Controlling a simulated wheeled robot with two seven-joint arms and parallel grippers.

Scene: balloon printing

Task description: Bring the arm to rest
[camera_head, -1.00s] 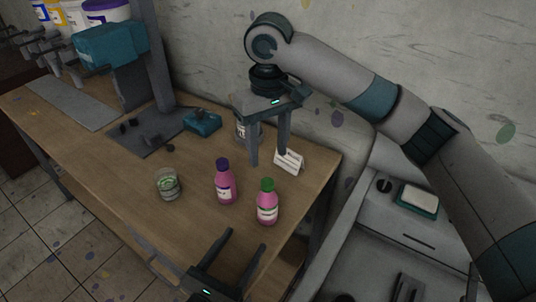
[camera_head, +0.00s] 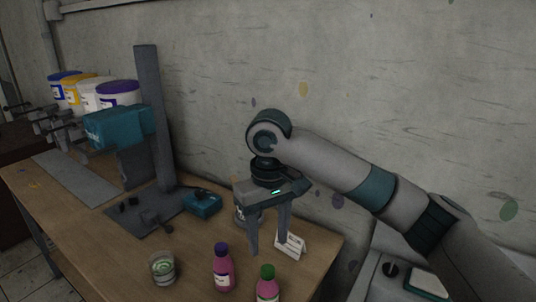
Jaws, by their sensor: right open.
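My right arm reaches in from the right. Its gripper (camera_head: 268,247) points down over the back right of the wooden table (camera_head: 95,240). The fingers are apart and nothing shows between them. A small white folded card (camera_head: 291,246) stands beside the right finger; I cannot tell whether they touch. A can or jar (camera_head: 240,215) behind the gripper is mostly hidden. My left gripper is out of the picture.
A pink bottle with a purple cap (camera_head: 223,268), one with a green cap (camera_head: 267,284) and a glass jar (camera_head: 162,268) stand at the front. The printing machine (camera_head: 117,127), paint buckets (camera_head: 118,93) and a blue box (camera_head: 203,205) are left. A wall rises behind.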

